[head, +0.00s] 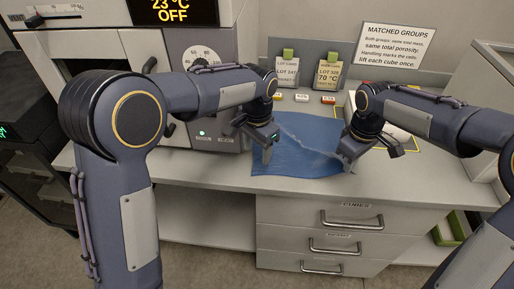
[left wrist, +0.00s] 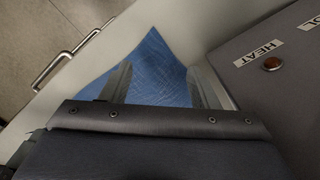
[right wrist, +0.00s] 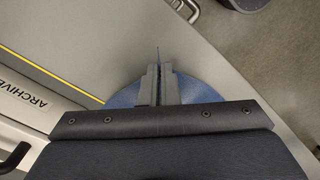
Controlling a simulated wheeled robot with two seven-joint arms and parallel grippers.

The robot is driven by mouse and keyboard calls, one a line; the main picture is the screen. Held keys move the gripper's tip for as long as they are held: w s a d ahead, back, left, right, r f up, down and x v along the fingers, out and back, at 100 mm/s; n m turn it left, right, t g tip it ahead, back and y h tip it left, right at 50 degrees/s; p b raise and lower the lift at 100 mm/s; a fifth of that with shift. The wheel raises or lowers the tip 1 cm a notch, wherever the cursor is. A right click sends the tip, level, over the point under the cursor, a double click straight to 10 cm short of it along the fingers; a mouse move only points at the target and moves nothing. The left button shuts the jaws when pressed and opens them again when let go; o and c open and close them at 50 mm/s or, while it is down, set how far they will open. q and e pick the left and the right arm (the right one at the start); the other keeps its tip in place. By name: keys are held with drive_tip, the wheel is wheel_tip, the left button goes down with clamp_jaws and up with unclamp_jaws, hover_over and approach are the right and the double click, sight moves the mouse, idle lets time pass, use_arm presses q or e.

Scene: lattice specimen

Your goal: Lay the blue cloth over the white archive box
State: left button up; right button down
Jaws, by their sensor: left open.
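The blue cloth (head: 295,158) lies on the grey bench top, its front edge near the bench's front. My left gripper (head: 267,157) is over its left part, with fingers apart; in the left wrist view the cloth (left wrist: 155,75) shows between and beyond them. My right gripper (head: 346,158) is at the cloth's right edge. In the right wrist view its fingers are close together on a thin fold of the cloth (right wrist: 158,62). The white archive box, with its ARCHIVE label (right wrist: 22,94), is at the left of the right wrist view; my right arm hides much of it in the head view.
An oven-like machine (head: 215,120) with a dial stands at the left. Two tagged card pouches (head: 327,75) and a MATCHED GROUPS sign (head: 398,47) are at the back. Yellow lines mark the bench on the right. Drawers with handles (head: 350,220) are below. The bench front at left is clear.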

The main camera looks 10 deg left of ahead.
sight(256, 168)
use_arm(q)
wheel_tip(256, 168, up, 5)
drive_tip(key=shift+f, duration=5.05)
drive_tip(key=shift+c, duration=0.5)
drive_tip(key=shift+a+f, duration=0.1)
clamp_jaws()
drive_tip(key=shift+r, duration=2.6)
